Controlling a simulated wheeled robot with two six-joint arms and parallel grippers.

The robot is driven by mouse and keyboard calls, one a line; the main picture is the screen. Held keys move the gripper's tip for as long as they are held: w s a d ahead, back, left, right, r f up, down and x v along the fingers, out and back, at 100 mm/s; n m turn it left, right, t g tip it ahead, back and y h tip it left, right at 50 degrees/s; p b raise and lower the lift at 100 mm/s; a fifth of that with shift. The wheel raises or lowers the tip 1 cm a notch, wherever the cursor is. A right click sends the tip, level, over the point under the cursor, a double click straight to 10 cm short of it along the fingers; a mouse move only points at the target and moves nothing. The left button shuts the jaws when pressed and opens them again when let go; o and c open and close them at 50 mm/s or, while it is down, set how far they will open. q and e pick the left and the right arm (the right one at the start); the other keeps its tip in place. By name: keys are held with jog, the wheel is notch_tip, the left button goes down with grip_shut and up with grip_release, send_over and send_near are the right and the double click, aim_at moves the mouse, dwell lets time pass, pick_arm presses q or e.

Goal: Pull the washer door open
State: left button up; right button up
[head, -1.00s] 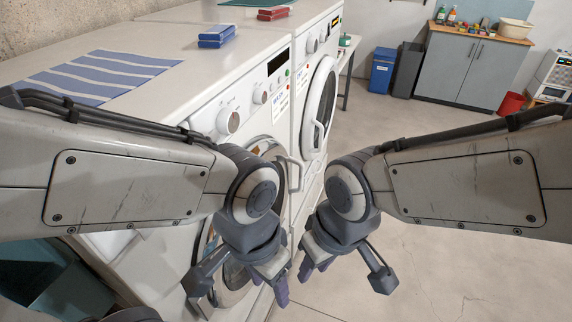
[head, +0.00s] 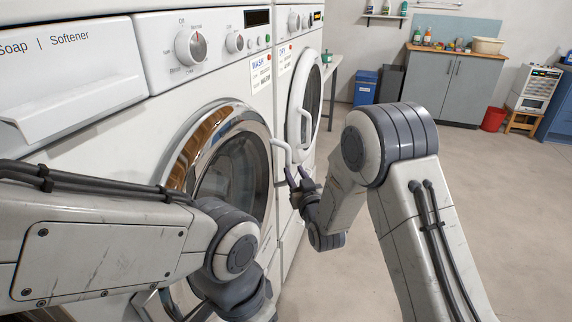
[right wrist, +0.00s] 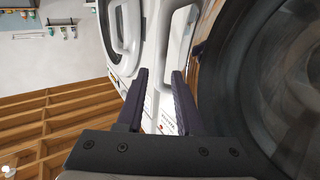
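The washer (head: 95,135) is white, with its "WASH" label on the front. Its round door (head: 232,165) has a chrome ring and dark glass, and looks shut. The white door handle (head: 281,146) stands out at the ring's right side. My right gripper (head: 298,179) is by the lower end of this handle, with its fingers pointing toward it. In the right wrist view the two dark fingers (right wrist: 159,97) are apart, with white surfaces showing between and beyond them. I cannot tell whether they touch the handle. My left arm crosses the lower left; its fingertips are out of frame.
The dryer (head: 298,38), with its own round door (head: 309,92), stands just beyond the washer. Against the far wall are a blue bin (head: 365,88), a grey cabinet (head: 452,85) and a red bucket (head: 493,119). The floor on the right is clear.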

jog(key=p+x, duration=0.1)
jog(key=x, duration=0.9)
grip_shut()
dwell(1.3)
